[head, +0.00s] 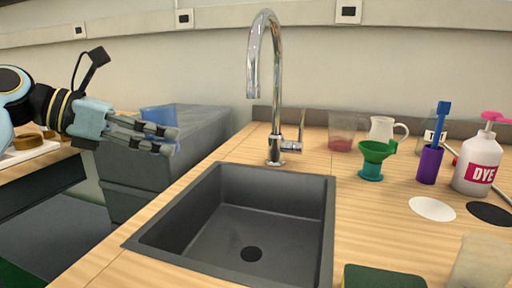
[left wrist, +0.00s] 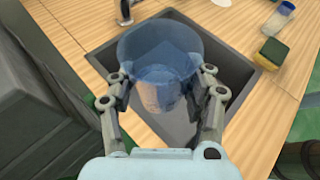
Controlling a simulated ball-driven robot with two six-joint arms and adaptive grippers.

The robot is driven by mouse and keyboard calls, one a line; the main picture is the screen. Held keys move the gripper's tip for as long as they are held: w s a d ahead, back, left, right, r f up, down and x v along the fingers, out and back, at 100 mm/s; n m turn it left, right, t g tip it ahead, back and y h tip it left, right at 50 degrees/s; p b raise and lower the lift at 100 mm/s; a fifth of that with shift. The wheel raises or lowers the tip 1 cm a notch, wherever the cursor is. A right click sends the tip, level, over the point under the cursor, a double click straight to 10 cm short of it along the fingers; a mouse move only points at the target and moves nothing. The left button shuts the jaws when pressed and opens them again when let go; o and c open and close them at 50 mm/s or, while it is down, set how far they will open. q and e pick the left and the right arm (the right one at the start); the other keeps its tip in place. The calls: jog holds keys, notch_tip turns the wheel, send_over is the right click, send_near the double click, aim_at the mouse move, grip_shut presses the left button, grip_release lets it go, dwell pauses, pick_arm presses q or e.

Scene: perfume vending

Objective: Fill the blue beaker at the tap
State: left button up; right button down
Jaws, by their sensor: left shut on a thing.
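My left gripper (head: 165,140) is shut on the translucent blue beaker (head: 158,116), left of the sink in the head view. The left wrist view shows the blue beaker (left wrist: 158,65) between both fingers (left wrist: 160,95), with the sink behind it. I cannot tell whether it holds any liquid. The chrome tap (head: 267,80) stands behind the grey sink (head: 321,225), its spout pointing down over the sink's back part. A lever (head: 300,130) stands upright at the tap's right side. No water shows at the spout. My right gripper is not in view.
Right of the tap are a glass with pink contents (head: 342,132), a white jug (head: 384,130), a green funnel on a stand (head: 374,160), a purple holder (head: 430,165) and a dye bottle (head: 478,162). A sponge (head: 383,277) lies at the front right. The sink basin looks empty.

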pick_arm(q)
jog(key=s+a+f+n+t+y, duration=0.1)
jog(key=s+a, duration=0.3)
jog(key=s, duration=0.8)
jog(key=shift+a+f+n+t, duration=0.35)
jog(key=shift+n+t, duration=0.25)
jog(key=shift+t, duration=0.1)
